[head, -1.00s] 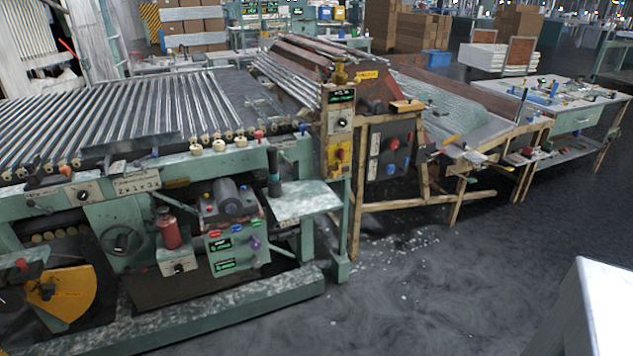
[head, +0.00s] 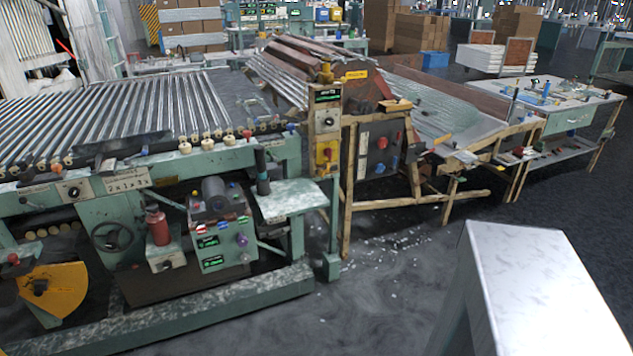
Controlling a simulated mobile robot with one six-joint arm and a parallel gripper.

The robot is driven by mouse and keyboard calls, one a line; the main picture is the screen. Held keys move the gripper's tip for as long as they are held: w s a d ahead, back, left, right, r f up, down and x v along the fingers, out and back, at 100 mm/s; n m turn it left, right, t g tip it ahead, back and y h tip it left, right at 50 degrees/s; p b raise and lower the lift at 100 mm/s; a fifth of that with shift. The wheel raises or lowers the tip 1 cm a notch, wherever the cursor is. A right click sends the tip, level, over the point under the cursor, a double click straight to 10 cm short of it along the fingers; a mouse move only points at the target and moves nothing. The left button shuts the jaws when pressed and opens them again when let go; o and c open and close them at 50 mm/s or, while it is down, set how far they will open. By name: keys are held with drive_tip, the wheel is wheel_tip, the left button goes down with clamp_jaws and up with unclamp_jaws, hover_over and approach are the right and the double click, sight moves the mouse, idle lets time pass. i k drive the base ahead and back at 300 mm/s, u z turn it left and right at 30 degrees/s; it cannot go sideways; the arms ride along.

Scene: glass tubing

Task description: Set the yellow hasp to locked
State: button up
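No part that I can clearly make out as a hasp shows at this size. A yellow switch plate with a small red part (head: 327,155) is on the upright post between the roller table and the wooden frame. A yellow quarter-round plate with a dark knob (head: 55,288) is low at the left of the green machine. I cannot tell whether either is the yellow hasp, or how it is set. My gripper is not in view.
The green roller machine (head: 215,318) fills the left. A wooden frame with a sloped bed (head: 425,196) and a bench (head: 572,118) stand behind to the right. A white block-like shape (head: 535,285) is close at lower right. Grey floor (head: 390,300) lies open between.

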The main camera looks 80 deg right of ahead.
sight(322, 172)
drive_tip(key=u, duration=0.1)
drive_tip(key=k, duration=1.75)
drive_tip(key=z, duration=0.75)
drive_tip(key=i, duration=1.05)
drive_tip(key=u, duration=0.1)
